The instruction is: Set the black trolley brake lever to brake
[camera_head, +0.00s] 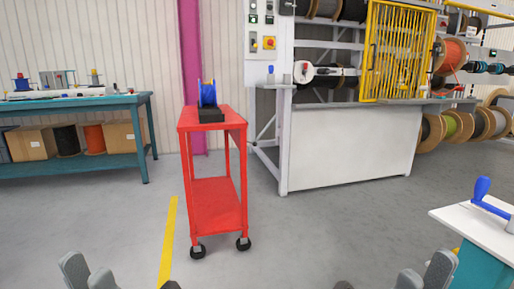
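The red trolley (215,203) stands in the middle of the floor, with two shelves and black castors (243,243). I cannot make out a separate black brake lever on it; the castors are too small to tell. A black block (211,115) with a blue reel (207,93) sits on its top shelf. My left gripper (88,273) is at the bottom left edge, its fingertips apart and empty. My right gripper (424,274) is at the bottom right edge, also open and empty. Both are well apart from the trolley.
A teal workbench (75,102) with boxes beneath stands at the left. A grey machine bench (350,148) with a yellow guard (398,50) stands behind right. A white-topped table (470,222) with a blue-handled tool (482,189) is at right. Floor before the trolley is clear, with a yellow line (168,243).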

